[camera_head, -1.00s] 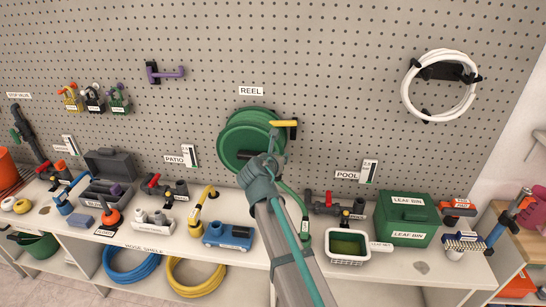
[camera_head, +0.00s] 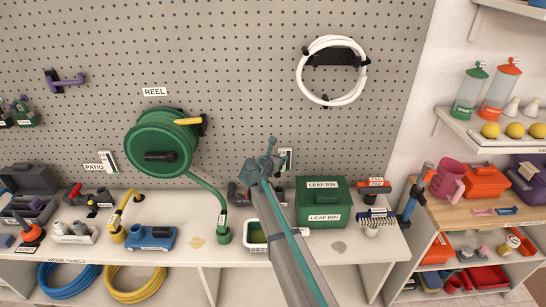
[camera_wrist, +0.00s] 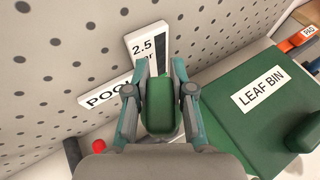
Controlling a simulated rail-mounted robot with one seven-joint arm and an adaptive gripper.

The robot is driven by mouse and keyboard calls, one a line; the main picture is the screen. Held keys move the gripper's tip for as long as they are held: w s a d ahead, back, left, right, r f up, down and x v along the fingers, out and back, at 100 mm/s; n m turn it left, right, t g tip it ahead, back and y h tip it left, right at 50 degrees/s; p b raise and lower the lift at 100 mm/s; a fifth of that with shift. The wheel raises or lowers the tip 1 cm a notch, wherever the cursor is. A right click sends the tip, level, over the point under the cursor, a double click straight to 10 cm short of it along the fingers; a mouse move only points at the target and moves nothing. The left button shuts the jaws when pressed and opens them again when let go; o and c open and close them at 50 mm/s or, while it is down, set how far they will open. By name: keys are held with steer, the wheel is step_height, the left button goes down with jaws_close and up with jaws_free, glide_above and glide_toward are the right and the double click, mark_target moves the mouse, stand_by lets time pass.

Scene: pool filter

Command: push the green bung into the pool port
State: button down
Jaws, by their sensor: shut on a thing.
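My gripper (camera_head: 268,150) is raised in front of the pegboard, above the bench and left of the leaf bin. In the wrist view its two fingers (camera_wrist: 160,80) are shut on the green bung (camera_wrist: 160,106), which sits upright between them. The POOL label (camera_wrist: 106,97) and a white 2.5 bar gauge card (camera_wrist: 146,44) are just behind the gripper. In the head view the dark pool pipework (camera_head: 236,194) shows beside my arm, partly covered by it. The port's opening cannot be made out in either view.
The green leaf bin (camera_head: 322,205) stands close on the right. The green reel (camera_head: 158,140) is on the left, its hose (camera_head: 207,187) running down to the bench. A white basket (camera_head: 256,234) stands in front of the pipework, partly behind my arm. A red-ended part (camera_wrist: 72,151) lies low left in the wrist view.

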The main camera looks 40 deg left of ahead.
steer(key=shift+w+d+f, duration=0.25)
steer(key=shift+w+f, duration=0.05)
steer(key=shift+w, duration=0.2)
steer(key=shift+f+b, duration=1.1)
steer(key=shift+f, duration=1.7)
steer(key=shift+f+b, duration=1)
steer(key=shift+f, duration=1.9)
steer(key=c, duration=0.9)
jaws_free()
steer(key=shift+p+v, duration=0.55)
steer(key=shift+v, duration=2.05)
